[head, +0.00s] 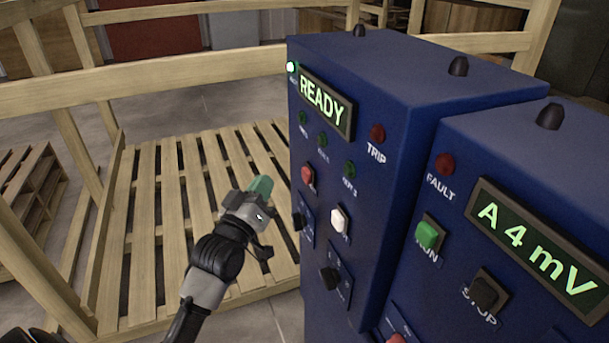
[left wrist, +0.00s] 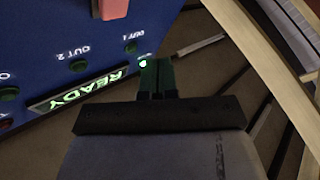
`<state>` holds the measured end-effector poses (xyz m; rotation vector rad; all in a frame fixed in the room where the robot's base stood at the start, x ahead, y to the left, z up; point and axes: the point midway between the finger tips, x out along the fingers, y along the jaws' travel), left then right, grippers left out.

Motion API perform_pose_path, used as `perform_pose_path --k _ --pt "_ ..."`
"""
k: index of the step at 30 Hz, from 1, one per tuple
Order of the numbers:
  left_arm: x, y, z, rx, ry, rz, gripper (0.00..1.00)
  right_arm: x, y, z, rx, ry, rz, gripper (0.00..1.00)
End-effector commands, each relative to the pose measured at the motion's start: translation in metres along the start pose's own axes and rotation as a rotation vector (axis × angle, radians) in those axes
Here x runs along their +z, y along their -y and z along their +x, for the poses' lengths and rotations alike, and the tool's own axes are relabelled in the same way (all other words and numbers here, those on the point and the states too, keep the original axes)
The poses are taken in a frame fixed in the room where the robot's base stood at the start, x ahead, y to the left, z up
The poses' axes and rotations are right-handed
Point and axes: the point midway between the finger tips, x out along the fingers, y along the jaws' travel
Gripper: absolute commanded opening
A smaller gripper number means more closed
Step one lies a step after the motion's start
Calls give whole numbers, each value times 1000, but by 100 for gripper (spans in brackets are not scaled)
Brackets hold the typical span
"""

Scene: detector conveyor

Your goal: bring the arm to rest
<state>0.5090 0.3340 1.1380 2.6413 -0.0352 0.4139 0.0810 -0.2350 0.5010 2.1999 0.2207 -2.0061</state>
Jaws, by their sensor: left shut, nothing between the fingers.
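My left gripper (head: 262,187) is in front of the left side of the blue control cabinet (head: 400,75), above the wooden slats. Its green fingers are shut together with nothing between them. In the left wrist view the shut fingers (left wrist: 157,76) point toward the lit green lamp by the READY display (left wrist: 80,92); whether they touch the cabinet I cannot tell. In the head view the READY display (head: 325,103) glows green. My right gripper is not in view.
A second blue cabinet (head: 510,140) with an "A 4 mV" display (head: 535,250), a green RUN button (head: 427,235) and a black STOP button (head: 484,293) stands at the right. A wooden rail (head: 190,72) and slatted pallet (head: 180,170) lie behind and left of my arm.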

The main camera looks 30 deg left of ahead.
Motion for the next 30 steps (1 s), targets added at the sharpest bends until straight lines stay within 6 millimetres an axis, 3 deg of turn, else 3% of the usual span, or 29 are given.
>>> perform_pose_path --k 7,11,14,20,26,30 --pt "1 1 0 -2 3 0 0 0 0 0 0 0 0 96" --pt "23 12 -1 -30 49 10 0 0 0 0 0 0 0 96" --pt "63 32 -7 -76 133 32 0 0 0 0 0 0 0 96" --pt "169 78 -42 -181 369 100 0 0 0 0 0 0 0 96" --pt "267 114 -105 -255 614 175 0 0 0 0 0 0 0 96" --pt "327 133 -163 -288 790 230 0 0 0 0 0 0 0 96"
